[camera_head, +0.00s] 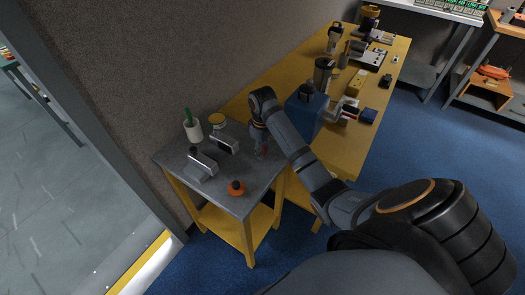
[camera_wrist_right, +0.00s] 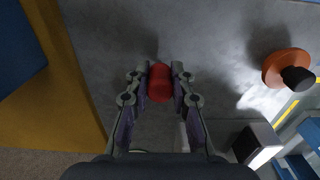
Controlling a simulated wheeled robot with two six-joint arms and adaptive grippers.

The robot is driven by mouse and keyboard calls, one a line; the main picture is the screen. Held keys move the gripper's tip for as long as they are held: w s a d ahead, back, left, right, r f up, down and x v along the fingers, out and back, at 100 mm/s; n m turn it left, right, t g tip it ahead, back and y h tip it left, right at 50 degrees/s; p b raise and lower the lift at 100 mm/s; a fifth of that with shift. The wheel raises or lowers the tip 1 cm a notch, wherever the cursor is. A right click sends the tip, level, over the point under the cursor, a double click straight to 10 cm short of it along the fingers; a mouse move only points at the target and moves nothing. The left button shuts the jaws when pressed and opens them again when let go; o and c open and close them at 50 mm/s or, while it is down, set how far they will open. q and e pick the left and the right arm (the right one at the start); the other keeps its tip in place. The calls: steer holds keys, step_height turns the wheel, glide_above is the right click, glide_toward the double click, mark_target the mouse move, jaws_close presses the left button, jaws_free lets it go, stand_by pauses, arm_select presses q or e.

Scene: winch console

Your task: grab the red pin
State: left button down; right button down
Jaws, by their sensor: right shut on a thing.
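The red pin (camera_wrist_right: 160,83) shows in the right wrist view as a red, rounded piece between the two fingers of my right gripper (camera_wrist_right: 159,76). The fingers are shut on its sides, over the grey tabletop. I cannot tell whether it touches the top. In the head view my right gripper (camera_head: 261,149) points down at the right part of the small grey table (camera_head: 215,197), and the pin is mostly hidden there. My left gripper is not in view.
An orange piece with a black knob (camera_head: 236,188) stands near the table's front edge. Two grey devices, a white cup with a green handle (camera_head: 193,130) and a yellow-lidded jar (camera_head: 217,121) are further back. A cluttered yellow bench (camera_head: 345,150) stands to the right.

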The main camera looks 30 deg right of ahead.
steer(key=r+p, duration=0.1)
steer(key=r, duration=0.1)
steer(key=r+p, duration=0.1)
steer(key=r, duration=0.1)
steer(key=shift+s+a+r, duration=0.1)
steer(key=shift+a+r, duration=0.1)
steer(key=shift+r, duration=0.1)
steer(key=s+a+r+p, duration=0.7)
steer(key=a+p, duration=0.4)
steer(key=p, duration=0.2)
steer(key=shift+s+a+r, duration=0.15)
steer(key=shift+s+r, duration=0.15)
steer(key=shift+r, duration=0.4)
